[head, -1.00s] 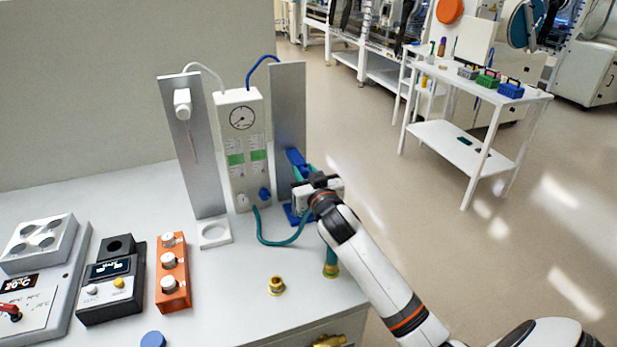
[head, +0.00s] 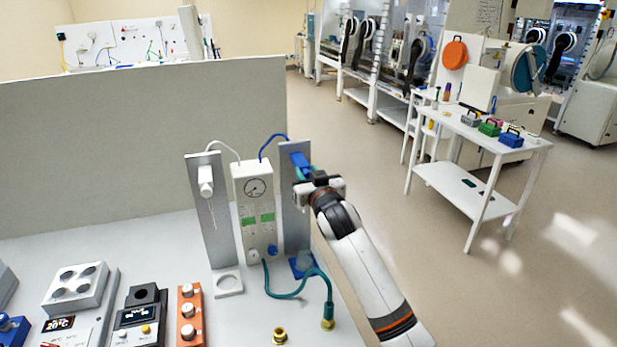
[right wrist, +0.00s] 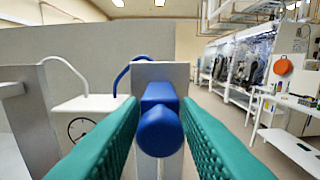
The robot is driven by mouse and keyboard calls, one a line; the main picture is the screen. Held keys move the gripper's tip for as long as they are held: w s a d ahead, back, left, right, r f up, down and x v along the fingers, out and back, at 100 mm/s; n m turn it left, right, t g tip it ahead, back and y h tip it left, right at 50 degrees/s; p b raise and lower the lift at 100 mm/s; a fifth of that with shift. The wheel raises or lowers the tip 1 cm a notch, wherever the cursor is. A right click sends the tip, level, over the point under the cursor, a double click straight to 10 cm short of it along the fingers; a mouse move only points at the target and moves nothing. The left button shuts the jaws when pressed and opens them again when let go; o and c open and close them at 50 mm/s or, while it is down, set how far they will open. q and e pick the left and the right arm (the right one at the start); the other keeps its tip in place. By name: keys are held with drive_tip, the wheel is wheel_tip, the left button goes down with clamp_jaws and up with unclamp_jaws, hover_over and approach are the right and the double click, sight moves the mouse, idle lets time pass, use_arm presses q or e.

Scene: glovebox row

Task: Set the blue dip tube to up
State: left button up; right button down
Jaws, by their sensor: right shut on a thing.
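The blue dip tube's holder (head: 299,160) is near the top of the right-hand metal plate (head: 294,215) beside the gauge box. My right gripper (head: 305,172) is at this blue holder, high above the blue foot (head: 302,268) of the plate. In the right wrist view the rounded blue end (right wrist: 160,131) sits between my two teal fingers, which are shut on it. My left gripper is not in view.
The white gauge box (head: 252,205) and a second plate with a white holder (head: 206,182) stand to the left. A teal hose (head: 290,295) curves across the bench in front. An orange block (head: 189,318) is at front left.

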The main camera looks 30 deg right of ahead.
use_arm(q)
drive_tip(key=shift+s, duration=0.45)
use_arm(e)
drive_tip(key=shift+r, duration=0.45)
drive_tip(key=c, duration=1.3)
unclamp_jaws()
drive_tip(key=shift+f, duration=0.1)
drive_tip(key=shift+s+f, duration=0.1)
drive_tip(key=shift+f, duration=0.05)
drive_tip(key=shift+s+a+f, duration=0.1)
drive_tip(key=shift+s, duration=0.15)
use_arm(q)
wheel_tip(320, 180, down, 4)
drive_tip(key=b, duration=0.3)
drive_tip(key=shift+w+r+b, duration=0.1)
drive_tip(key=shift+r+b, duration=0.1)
drive_tip(key=shift+b, duration=0.1)
use_arm(e)
drive_tip(key=v, duration=1.1)
drive_tip(key=shift+s, duration=0.15)
